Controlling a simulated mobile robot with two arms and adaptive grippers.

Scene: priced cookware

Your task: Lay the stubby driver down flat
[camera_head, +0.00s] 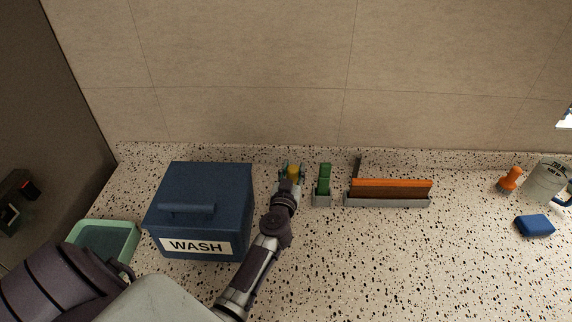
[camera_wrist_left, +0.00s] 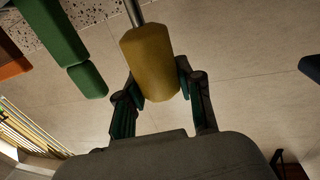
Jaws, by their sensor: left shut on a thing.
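The stubby driver has a thick yellow handle (camera_wrist_left: 148,62) and a thin metal shaft (camera_wrist_left: 134,12). In the left wrist view the handle stands between the two fingers of my left gripper (camera_wrist_left: 160,86), which is shut on it. The shaft points toward the speckled counter at the top of that view, and its tip is out of frame. In the head view the yellow handle (camera_head: 293,171) shows small at the end of my left gripper (camera_head: 291,178), near the back wall. There the shaft is hidden, and I cannot tell whether it touches the counter.
A blue box labelled WASH (camera_head: 205,210) stands just left of the gripper. A green block in a grey holder (camera_head: 323,183) and an orange-brown piece in a grey rack (camera_head: 390,190) stand right. An orange-handled item (camera_head: 511,178), blue block (camera_head: 534,225) and mug (camera_head: 545,180) are far right. The front-right counter is clear.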

